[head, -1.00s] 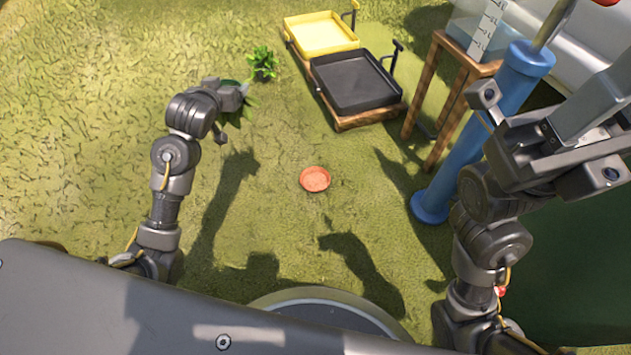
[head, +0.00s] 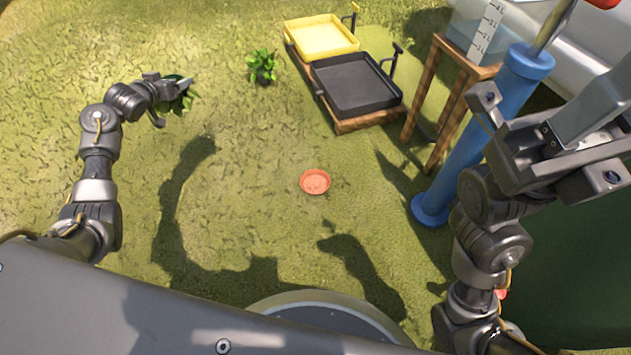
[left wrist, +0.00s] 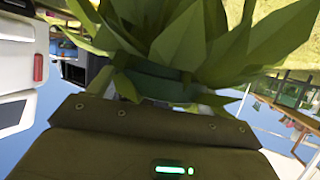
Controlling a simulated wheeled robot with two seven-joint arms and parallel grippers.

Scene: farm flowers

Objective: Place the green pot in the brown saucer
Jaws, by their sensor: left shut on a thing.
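A leafy plant in a green pot (left wrist: 158,84) fills the upper part of the left wrist view, its rim showing below the leaves. My left gripper (head: 178,84) is shut on this pot and holds it above the grass at the left of the head view. There, mostly leaves show and the pot is largely hidden. The round orange-brown saucer (head: 315,182) lies on the grass near the middle, empty, to the right of and below the left gripper. My right gripper (head: 548,140) is at the far right; its jaw state is unclear.
Another leafy plant in a dark pot (head: 264,76) stands beyond the saucer. A yellow tray (head: 352,46) and a black tray (head: 394,100) sit behind it to the right. A blue post (head: 470,140) and a wooden stand (head: 443,95) are at right. The grass around the saucer is clear.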

